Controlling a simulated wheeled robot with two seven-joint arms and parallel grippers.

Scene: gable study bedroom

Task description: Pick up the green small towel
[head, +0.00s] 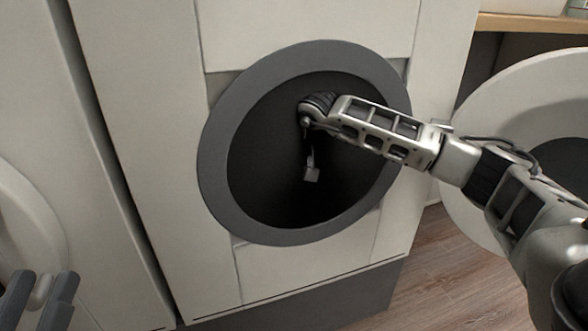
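No green small towel shows in the head view. The drum opening (290,205) of a front-loading machine is dark inside, and I cannot make out any cloth in it. My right arm comes in from the right and reaches into this opening. My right gripper (311,172) is inside, pointing down; only a small pale part of it shows, and whether it is open or shut is hidden by the dark. My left gripper (40,298) is at the lower left corner, with its two dark fingers apart, well away from the opening.
A wide dark grey ring (217,170) surrounds the opening in the white machine front (150,110). A round white door (470,130) stands open at the right, behind my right arm. Another white appliance (40,130) stands at the left. Wooden floor (440,265) shows at lower right.

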